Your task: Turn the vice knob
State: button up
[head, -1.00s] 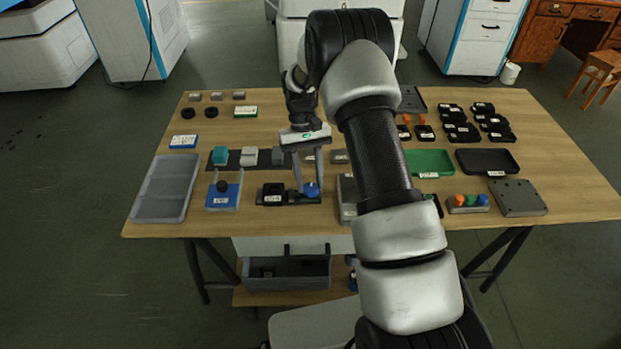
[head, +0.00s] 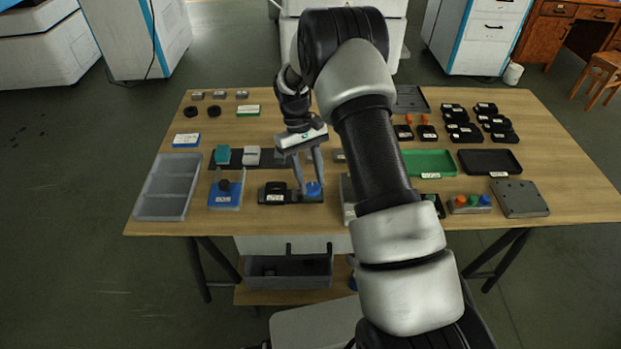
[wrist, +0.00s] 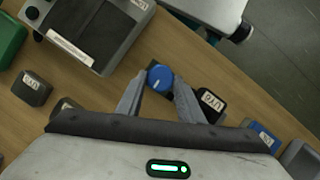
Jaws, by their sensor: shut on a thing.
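The blue vice knob (head: 314,189) sits at the right end of a low black vice (head: 275,193) with a white label, near the front of the table. In the wrist view the knob (wrist: 159,77) is round with a pale line on its top. My gripper (head: 310,187) points down at it, one finger on each side. The gripper (wrist: 158,84) is shut on the knob in the wrist view. The black vice body (wrist: 211,104) shows beside the right finger. The knob's lower part is hidden.
A grey block (head: 347,195) stands close to the right of the knob, partly behind my arm. A blue stand (head: 223,201) with a dark knob is to the left, beside a grey divided tray (head: 163,187). A row of small blocks lies behind. The table's front edge is near.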

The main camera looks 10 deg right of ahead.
jog(key=o, duration=1.1)
jog(key=shift+c, duration=0.2)
jog(key=p+v, duration=0.1)
jog(key=v, duration=1.6)
jog(key=shift+w+r+p, duration=0.15)
jog(key=shift+p, duration=0.15)
jog(key=shift+a, duration=0.1)
